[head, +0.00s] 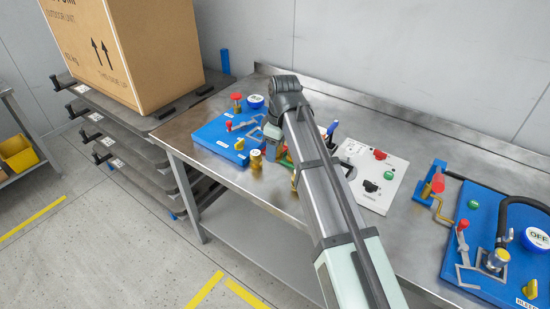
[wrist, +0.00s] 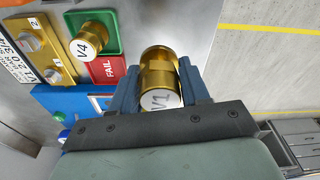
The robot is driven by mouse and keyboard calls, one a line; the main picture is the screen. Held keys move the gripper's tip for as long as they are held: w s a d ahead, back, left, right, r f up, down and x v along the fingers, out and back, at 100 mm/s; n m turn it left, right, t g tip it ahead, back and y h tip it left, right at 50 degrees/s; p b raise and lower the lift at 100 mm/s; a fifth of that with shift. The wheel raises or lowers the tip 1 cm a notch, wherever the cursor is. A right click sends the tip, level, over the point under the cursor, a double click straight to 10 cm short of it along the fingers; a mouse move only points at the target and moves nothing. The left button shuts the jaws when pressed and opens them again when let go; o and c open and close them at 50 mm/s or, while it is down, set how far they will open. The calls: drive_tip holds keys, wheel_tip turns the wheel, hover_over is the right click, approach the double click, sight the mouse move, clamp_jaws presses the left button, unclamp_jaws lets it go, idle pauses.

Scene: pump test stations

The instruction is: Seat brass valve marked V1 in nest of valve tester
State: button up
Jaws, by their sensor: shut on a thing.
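The brass valve V1 (wrist: 160,72) is between the two blue fingers of my gripper (wrist: 159,85) in the wrist view. The gripper is shut on it, and its marked end faces the camera. In the head view my gripper is mostly hidden by my arm; a brass cylinder (head: 255,160) beside it appears to be V1, near the left blue board's front corner. I cannot tell whether V1 touches the table. I cannot make out the nest.
A brass valve V4 (wrist: 88,45) stands on a green field next to a red FAIL label (wrist: 107,69). A white button panel (head: 368,178) and a second blue board (head: 480,235) are to the right. The table's front edge is close.

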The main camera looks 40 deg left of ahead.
drive_tip(key=shift+a+r, duration=0.1)
drive_tip(key=shift+r, duration=0.15)
drive_tip(key=r, duration=0.1)
hover_over(258, 136)
drive_tip(key=shift+w+n, duration=0.15)
drive_tip(key=shift+n, duration=0.45)
drive_tip(key=shift+f, duration=2.45)
drive_tip(key=shift+f, duration=0.95)
drive_tip(key=shift+f, duration=0.35)
idle(0.5)
drive_tip(key=o, duration=1)
